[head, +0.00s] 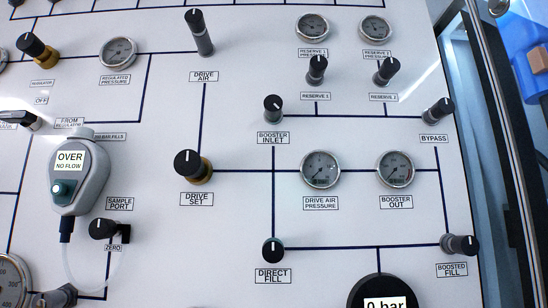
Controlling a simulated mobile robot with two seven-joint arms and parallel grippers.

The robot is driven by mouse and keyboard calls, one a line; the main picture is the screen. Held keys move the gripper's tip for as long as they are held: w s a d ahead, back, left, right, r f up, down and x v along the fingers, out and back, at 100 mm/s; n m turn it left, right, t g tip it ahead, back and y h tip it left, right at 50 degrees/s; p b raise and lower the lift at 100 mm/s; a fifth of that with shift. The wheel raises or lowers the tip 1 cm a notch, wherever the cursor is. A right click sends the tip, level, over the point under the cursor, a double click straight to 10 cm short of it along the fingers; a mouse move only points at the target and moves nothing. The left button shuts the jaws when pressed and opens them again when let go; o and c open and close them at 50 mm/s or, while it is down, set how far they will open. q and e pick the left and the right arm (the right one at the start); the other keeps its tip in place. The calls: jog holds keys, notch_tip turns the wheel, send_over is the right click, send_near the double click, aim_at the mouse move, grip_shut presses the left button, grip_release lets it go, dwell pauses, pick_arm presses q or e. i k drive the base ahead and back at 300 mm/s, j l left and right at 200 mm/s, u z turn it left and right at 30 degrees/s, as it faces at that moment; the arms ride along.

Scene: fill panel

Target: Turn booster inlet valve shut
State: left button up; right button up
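The booster inlet valve (273,107) is a black knob with a white pointer mark on a grey stem, in the upper middle of the panel in the head view. The label "BOOSTER INLET" (273,138) is just below it. Its pointer mark faces roughly upward; I cannot tell from this whether the valve is open or shut. Neither of my grippers shows in the head view, and nothing visible touches the knob.
Nearby knobs are reserve 1 (317,68), drive set (190,165), direct fill (272,250) and bypass (438,109). The drive air pressure gauge (320,170) sits below right. A grey handheld analyser (80,178) hangs at left. A dark frame edge (500,150) bounds the right.

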aim_at(273, 104)
jog(key=k, duration=0.15)
jog(key=i+j+z, duration=0.1)
jog(key=j+z, duration=0.2)
jog(key=j, duration=0.65)
jog(key=j+z, duration=0.35)
jog(key=j, duration=0.6)
